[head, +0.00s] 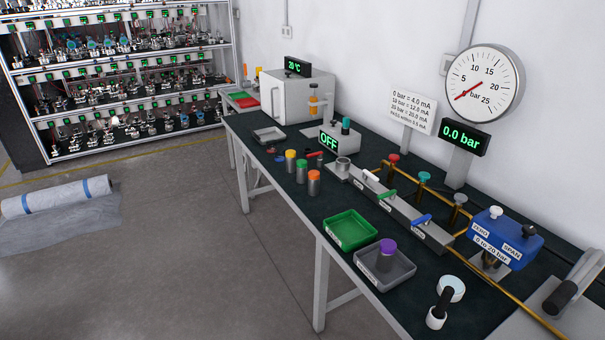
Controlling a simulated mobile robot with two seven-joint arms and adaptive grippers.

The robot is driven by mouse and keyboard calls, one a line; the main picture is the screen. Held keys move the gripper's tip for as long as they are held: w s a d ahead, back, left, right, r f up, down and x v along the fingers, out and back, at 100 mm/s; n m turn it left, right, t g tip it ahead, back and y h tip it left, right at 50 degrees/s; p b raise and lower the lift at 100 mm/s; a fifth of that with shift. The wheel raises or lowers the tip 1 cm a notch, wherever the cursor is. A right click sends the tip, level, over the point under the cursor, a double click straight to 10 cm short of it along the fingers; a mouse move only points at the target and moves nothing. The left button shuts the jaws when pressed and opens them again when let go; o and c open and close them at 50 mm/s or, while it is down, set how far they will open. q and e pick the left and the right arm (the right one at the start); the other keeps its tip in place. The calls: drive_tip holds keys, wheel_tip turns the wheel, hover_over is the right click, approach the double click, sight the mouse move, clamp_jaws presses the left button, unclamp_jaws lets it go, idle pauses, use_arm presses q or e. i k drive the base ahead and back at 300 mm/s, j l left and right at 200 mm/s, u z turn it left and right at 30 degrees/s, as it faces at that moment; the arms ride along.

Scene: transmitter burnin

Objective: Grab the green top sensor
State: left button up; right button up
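The green-topped sensor (301,172) is a short grey cylinder with a green cap. It stands upright on the dark bench top, between a yellow-topped sensor (290,162) and an orange-topped sensor (314,183). The three stand in a row near the bench's front edge, close together. Neither of my grippers shows in the head view, so their state and position cannot be seen.
A green tray (373,229) and a grey tray (412,268) holding a purple-topped sensor (387,257) lie to the right. A valve manifold (400,214) and an "OFF" box (342,135) stand behind. Floor left of the bench (260,220) is clear.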

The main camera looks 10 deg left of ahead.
sight(301, 164)
drive_tip(key=i+j+z, duration=0.25)
drive_tip(key=i+j, duration=0.15)
drive_tip(key=j, duration=0.2)
drive_tip(key=i+j+z, duration=0.1)
drive_tip(key=j, duration=0.2)
drive_tip(key=i+j+z, duration=0.25)
drive_tip(key=i+j, duration=0.15)
drive_tip(key=j, duration=0.3)
drive_tip(key=i+j+z, duration=0.1)
drive_tip(key=j, duration=0.25)
